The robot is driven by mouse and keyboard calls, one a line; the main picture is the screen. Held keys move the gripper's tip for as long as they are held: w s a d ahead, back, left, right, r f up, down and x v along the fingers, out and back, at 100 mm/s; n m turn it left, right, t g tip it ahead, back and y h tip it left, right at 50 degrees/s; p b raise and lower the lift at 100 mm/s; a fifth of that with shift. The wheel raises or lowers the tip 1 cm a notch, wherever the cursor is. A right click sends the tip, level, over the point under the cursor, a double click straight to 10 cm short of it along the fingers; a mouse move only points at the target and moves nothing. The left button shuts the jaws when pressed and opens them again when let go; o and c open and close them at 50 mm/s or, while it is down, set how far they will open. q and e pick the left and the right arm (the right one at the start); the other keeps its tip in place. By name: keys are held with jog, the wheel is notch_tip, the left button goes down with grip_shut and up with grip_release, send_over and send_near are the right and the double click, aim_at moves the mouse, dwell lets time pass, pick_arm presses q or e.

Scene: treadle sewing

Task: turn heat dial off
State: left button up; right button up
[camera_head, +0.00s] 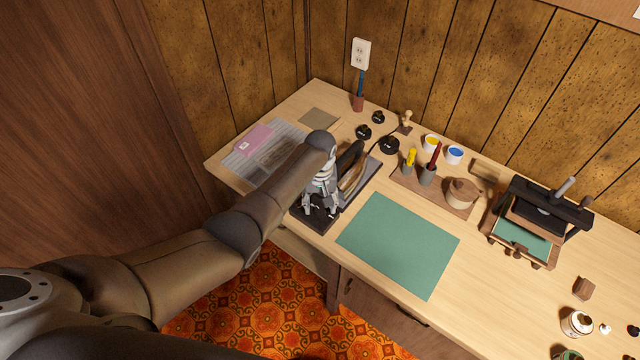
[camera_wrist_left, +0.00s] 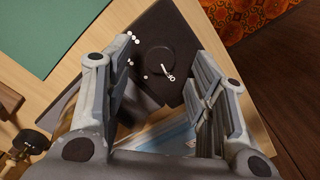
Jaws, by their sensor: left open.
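The heat dial (camera_wrist_left: 160,60) is a round black knob with a white pointer mark, on a dark panel with several white dots near it. It shows in the left wrist view between the fingers of my left gripper (camera_wrist_left: 158,48). The gripper is open, one finger on each side of the dial; I cannot tell whether either finger touches it. In the head view my left gripper (camera_head: 319,199) is over the front end of the dark base (camera_head: 316,222), and the dial is hidden there by the gripper. My right gripper is not in view.
A green mat (camera_head: 400,244) lies right of the base. A wooden tray (camera_head: 402,182) with tools and a lidded pot stands behind it. Black knobbed pieces (camera_head: 389,145) stand near the wall. A black press (camera_head: 541,213) stands at right.

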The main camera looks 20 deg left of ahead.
aim_at(320, 210)
pick_arm(q)
notch_tip(320, 210, up, 9)
dwell(0.3)
dwell(0.5)
